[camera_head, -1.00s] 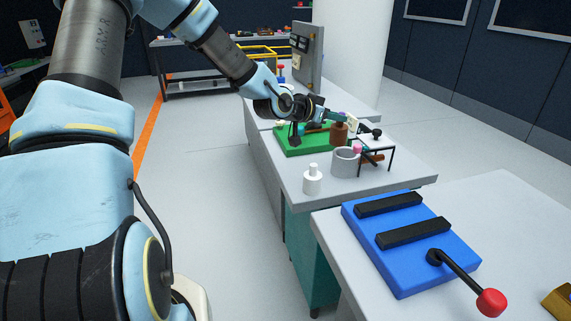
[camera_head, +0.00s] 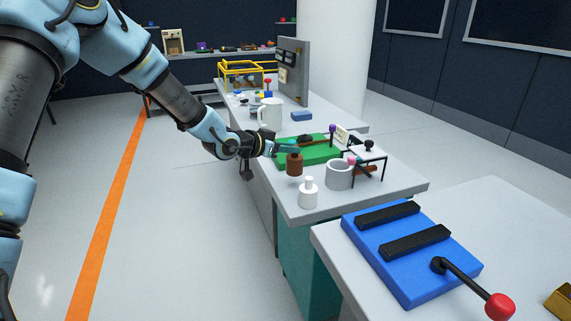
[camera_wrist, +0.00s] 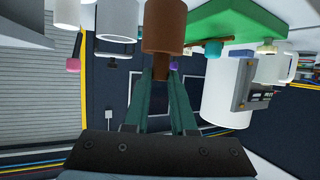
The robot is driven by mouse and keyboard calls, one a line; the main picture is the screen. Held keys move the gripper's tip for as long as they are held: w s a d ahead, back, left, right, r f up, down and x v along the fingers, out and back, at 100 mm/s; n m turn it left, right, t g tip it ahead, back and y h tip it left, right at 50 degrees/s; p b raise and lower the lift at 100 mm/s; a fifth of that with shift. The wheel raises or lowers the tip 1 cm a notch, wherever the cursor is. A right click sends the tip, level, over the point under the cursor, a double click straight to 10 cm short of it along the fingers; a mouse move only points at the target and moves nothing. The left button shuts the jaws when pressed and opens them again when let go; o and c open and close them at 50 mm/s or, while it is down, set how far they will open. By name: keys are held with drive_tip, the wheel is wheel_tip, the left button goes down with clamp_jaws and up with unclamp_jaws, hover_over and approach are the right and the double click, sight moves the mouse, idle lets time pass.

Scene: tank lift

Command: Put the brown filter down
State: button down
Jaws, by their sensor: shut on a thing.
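My gripper (camera_head: 284,149) is shut on the brown filter (camera_head: 294,166), a brown cylinder with a darker, narrower top. The filter hangs upright under the fingertips, in front of the green board (camera_head: 322,153) near the left edge of the grey bench (camera_head: 330,204). I cannot tell whether its base touches the bench. In the wrist view, which looks upside down, the teal fingers (camera_wrist: 162,80) close on the filter's narrow end, and its brown body (camera_wrist: 165,25) reaches the top edge.
A white bottle (camera_head: 308,193) stands just in front of the filter. A grey cup (camera_head: 339,175) and a small black stand (camera_head: 369,155) are to its right. A blue block with a red-knobbed lever (camera_head: 405,266) lies on the nearer table. A white jug (camera_head: 270,113) stands farther back.

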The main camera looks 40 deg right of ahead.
sight(289, 161)
drive_tip(key=shift+d+f+p, duration=0.1)
drive_tip(key=shift+f+p, duration=0.3)
drive_tip(key=shift+f, duration=1.8)
drive_tip(key=shift+f, duration=0.2)
drive_tip(key=c, duration=0.7)
unclamp_jaws()
drive_tip(key=shift+c, duration=0.2)
drive_tip(key=shift+r, duration=0.15)
drive_tip(key=shift+r, duration=0.15)
drive_tip(key=b+v, duration=0.2)
drive_tip(key=v, duration=1)
